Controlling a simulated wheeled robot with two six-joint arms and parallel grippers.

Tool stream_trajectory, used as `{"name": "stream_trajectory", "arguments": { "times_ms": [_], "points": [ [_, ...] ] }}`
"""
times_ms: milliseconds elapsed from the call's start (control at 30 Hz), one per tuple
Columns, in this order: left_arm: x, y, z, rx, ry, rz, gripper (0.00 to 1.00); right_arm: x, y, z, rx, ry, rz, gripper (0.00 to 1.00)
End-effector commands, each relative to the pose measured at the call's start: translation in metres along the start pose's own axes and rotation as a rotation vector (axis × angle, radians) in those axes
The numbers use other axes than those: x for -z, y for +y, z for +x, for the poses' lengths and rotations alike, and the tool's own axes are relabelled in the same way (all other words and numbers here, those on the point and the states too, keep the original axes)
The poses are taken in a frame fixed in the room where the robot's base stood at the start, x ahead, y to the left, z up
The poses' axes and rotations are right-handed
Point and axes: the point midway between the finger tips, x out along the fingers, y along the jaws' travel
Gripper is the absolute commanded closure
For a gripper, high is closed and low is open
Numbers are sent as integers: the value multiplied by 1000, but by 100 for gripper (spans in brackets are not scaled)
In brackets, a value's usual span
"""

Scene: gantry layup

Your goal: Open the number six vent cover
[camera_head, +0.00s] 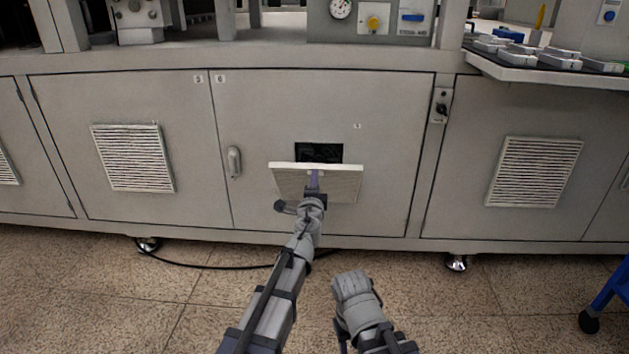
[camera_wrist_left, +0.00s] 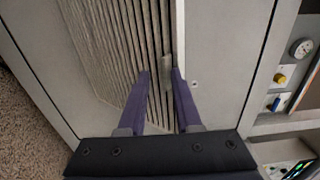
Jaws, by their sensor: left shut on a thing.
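The number six vent cover (camera_head: 345,183) is a pale louvred panel on the wide cabinet door marked 6 (camera_head: 390,130). It is tilted out at its top edge, and a dark opening (camera_head: 319,152) shows behind and above it. My left gripper (camera_head: 315,180) is at the cover's upper middle. In the left wrist view, the fingers of my left gripper (camera_wrist_left: 162,76) straddle the edge of the louvred cover (camera_wrist_left: 112,50), shut on a small part of it. My right arm shows low in the head view, but its fingers cannot be made out.
A door handle (camera_head: 234,161) stands out left of the cover. Closed vents flank it at left (camera_head: 133,158) and right (camera_head: 534,172). A shelf (camera_head: 545,73) juts out at upper right. A black cable (camera_head: 205,266) lies on the floor, and a blue frame (camera_head: 607,295) stands at lower right.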

Motion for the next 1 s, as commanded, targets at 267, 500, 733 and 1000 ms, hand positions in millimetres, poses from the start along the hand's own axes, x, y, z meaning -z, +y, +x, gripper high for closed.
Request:
{"name": "stream_trajectory", "arguments": {
  "times_ms": [267,500,733,1000],
  "points": [
    [1,3,7,-1,0,-8,64,0,0,2,0,0,0,50],
    [1,2,5,-1,1,-7,64,0,0,2,0,0,0,50],
    [1,1,4,-1,1,-5,64,0,0,1,0,0,0,50],
    [1,1,-2,-1,1,-4,64,0,0,1,0,0,0,50]
  ]
}}
